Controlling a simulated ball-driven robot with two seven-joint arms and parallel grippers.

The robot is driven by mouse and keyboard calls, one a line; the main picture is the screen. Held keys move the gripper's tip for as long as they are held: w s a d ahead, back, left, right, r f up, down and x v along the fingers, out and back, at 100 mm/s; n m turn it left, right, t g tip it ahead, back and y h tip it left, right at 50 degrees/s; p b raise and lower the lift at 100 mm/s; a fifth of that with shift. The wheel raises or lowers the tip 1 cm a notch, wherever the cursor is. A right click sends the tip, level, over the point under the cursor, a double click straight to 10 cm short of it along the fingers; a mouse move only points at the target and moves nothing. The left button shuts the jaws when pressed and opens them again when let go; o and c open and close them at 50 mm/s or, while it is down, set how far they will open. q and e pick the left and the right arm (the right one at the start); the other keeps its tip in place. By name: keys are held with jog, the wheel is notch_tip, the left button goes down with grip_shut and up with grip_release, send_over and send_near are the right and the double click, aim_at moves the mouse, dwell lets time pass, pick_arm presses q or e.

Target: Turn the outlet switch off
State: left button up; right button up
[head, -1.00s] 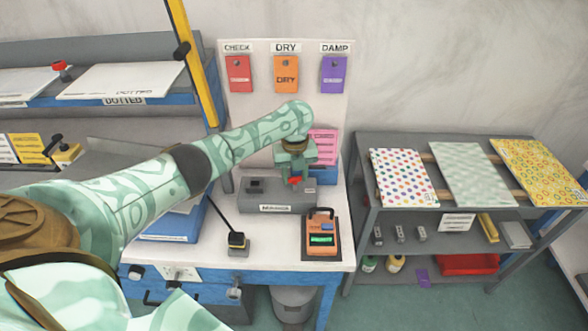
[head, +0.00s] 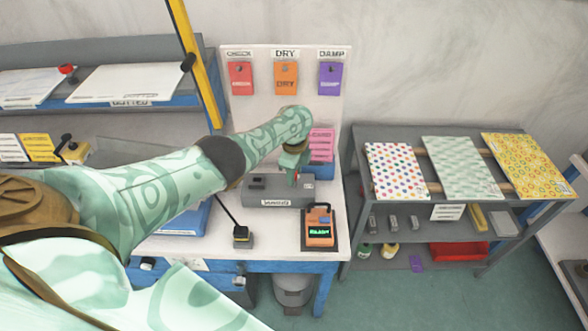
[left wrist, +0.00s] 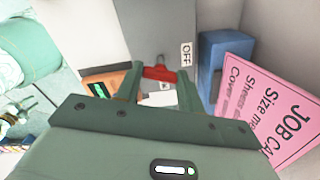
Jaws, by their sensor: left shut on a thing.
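The grey switch box (head: 262,196) sits on the white bench top below the hanging tags. Its red switch lever (left wrist: 160,73) shows in the left wrist view between my fingers, beside a white OFF label (left wrist: 186,54). In the head view my left gripper (head: 296,176) points down at the right part of the box and largely covers the lever. The left wrist view shows my left gripper (left wrist: 160,78) shut on the red lever. The lever's exact position is hard to tell. My right gripper is not in view.
An orange meter (head: 320,228) with a lit green display stands right in front of the box. A pink job card (head: 321,141) stands behind in a blue holder. A shelf with patterned sheets (head: 397,170) stands right.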

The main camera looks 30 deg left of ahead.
pick_arm(q)
jog(key=shift+n+p, duration=0.3)
jog(key=shift+n, duration=1.9)
jog(key=o, duration=1)
jog(key=shift+r, duration=0.1)
notch_tip(320, 180, up, 16)
jog(key=p, duration=1.2)
jog(key=shift+p, duration=0.3)
